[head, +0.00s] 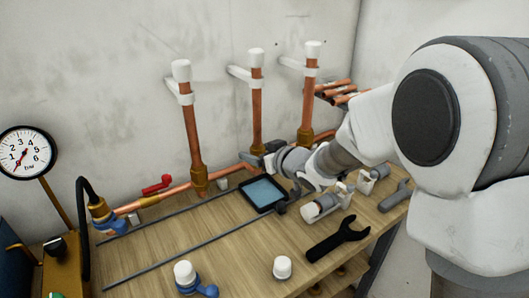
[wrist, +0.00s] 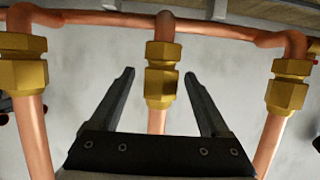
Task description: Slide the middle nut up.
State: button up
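Three copper pipes stand upright along the wall. The middle pipe (head: 256,112) carries a brass nut (wrist: 161,88) low down, at a joint with the horizontal pipe. In the wrist view my gripper (wrist: 158,73) is open, one finger on each side of the middle nut, with gaps showing on both sides. Whether the fingers reach as deep as the nut is hard to tell. In the head view my gripper (head: 256,160) is at the foot of the middle pipe and partly hides the nut. The left nut (wrist: 23,75) and right nut (wrist: 286,95) flank it in the wrist view.
White brackets, such as the middle one (head: 242,76), hold the pipes to the wall. A dark tray (head: 245,205) lies on the bench below my gripper. A black wrench (head: 335,240), a white-capped valve (head: 184,272) and a gauge (head: 25,150) are around the bench.

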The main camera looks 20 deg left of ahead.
aim_at(260, 125)
jog(key=c, duration=1.2)
jog(key=shift+o, duration=0.2)
jog(key=shift+r+p, duration=3.65)
jog(key=shift+r, duration=0.45)
jog(key=o, duration=1.2)
jog(key=shift+f, duration=0.15)
jog(key=p+v, duration=0.2)
jog(key=v, duration=0.4)
jog(key=shift+d, duration=0.1)
jog(key=shift+s+d, duration=0.3)
